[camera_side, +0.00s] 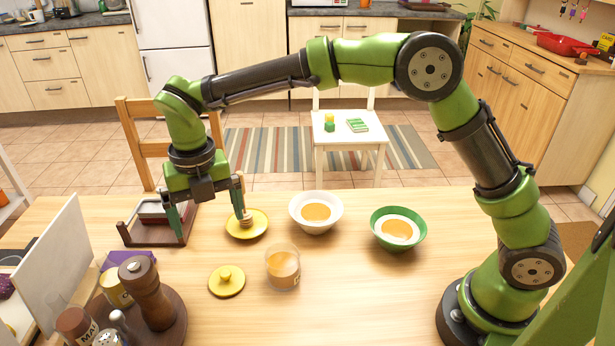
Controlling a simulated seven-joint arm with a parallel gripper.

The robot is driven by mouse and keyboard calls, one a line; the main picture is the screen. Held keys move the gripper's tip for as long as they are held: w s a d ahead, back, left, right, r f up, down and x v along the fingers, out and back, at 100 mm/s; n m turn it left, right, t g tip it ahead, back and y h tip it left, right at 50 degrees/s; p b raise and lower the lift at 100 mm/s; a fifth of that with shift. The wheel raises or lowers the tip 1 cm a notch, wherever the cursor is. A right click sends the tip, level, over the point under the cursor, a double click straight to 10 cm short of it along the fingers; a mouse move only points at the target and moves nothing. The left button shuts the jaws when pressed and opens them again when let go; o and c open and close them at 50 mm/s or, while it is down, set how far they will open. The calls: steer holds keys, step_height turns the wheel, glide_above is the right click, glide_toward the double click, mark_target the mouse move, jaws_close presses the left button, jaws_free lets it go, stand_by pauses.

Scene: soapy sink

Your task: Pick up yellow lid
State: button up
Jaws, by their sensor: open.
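A round yellow lid (227,284) with a small yellow knob lies flat on the wooden table, left of a glass of orange liquid (283,268). A yellow saucer-like disc (260,230) lies farther back, with a small tan piece (246,220) on it. My gripper (209,222) is open and points down above the table, behind and left of the yellow lid. Its right finger overlaps the tan piece in the picture; I cannot tell whether they touch. Its left finger is over the dark wooden tray (127,235). Nothing shows between the fingers.
A white bowl (298,215) and a green bowl (378,232), both with orange contents, stand to the right. A dark round stand (178,325) with a pepper mill (148,290) and jars is at front left. The table's front middle is clear.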

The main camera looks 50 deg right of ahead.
glide_above(225, 272)
step_height(225, 272, down, 10)
steer(key=shift+w+a+f, duration=0.1)
steer(key=shift+a+f, duration=0.05)
steer(key=shift+f, duration=2.7)
steer(key=shift+c, duration=0.5)
